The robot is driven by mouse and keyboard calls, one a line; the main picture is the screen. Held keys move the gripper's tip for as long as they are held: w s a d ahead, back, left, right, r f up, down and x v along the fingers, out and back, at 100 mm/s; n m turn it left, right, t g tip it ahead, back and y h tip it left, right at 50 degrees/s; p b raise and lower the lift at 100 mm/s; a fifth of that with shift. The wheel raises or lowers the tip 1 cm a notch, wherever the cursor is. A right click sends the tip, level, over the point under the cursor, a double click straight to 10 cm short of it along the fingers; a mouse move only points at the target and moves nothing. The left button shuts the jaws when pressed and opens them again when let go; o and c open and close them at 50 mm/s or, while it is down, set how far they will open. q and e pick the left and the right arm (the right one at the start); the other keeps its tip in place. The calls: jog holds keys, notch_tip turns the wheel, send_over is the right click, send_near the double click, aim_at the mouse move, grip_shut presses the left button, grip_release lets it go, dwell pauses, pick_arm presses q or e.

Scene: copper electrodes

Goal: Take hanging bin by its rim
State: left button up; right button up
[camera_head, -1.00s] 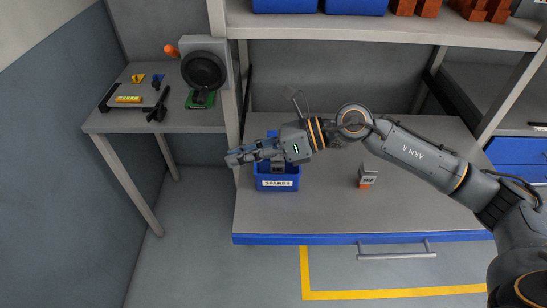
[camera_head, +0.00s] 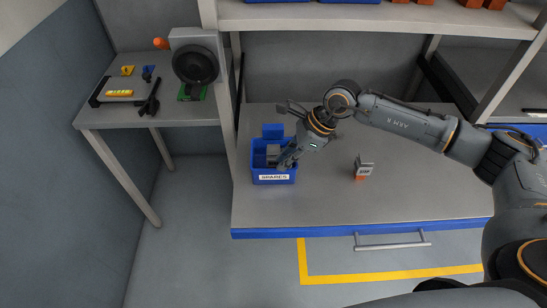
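A blue bin (camera_head: 256,161) with a white label reading SPARES and a raised back tab stands on the workbench at its left end. A grey object (camera_head: 272,152) shows inside it. My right gripper (camera_head: 286,163) points down and left at the bin's right side, with its fingertips overlapping the right rim. The fingertips are small and partly lost against the bin, so I cannot tell whether they grip the rim. My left gripper is not in view.
A grey and orange item (camera_head: 363,168) sits on the workbench (camera_head: 330,205) to the right. An upright post stands just left of the bin. A side table (camera_head: 190,114) holds tools and a round black device. A shelf (camera_head: 375,17) with blue bins spans above.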

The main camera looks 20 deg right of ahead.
aim_at(274, 170)
jog(key=shift+a+f+p, duration=0.2)
jog(key=shift+a+p, duration=0.05)
jog(key=shift+p, duration=0.05)
jog(key=p+x, duration=0.2)
jog(key=x, duration=0.1)
jog(key=shift+s+a+f, duration=0.1)
jog(key=shift+a+f, duration=0.15)
jog(key=shift+a, duration=0.05)
jog(key=shift+a+f, duration=0.15)
jog(key=shift+f, duration=0.3)
grip_shut()
jog(key=shift+w+r, duration=0.1)
jog(key=shift+w, duration=0.1)
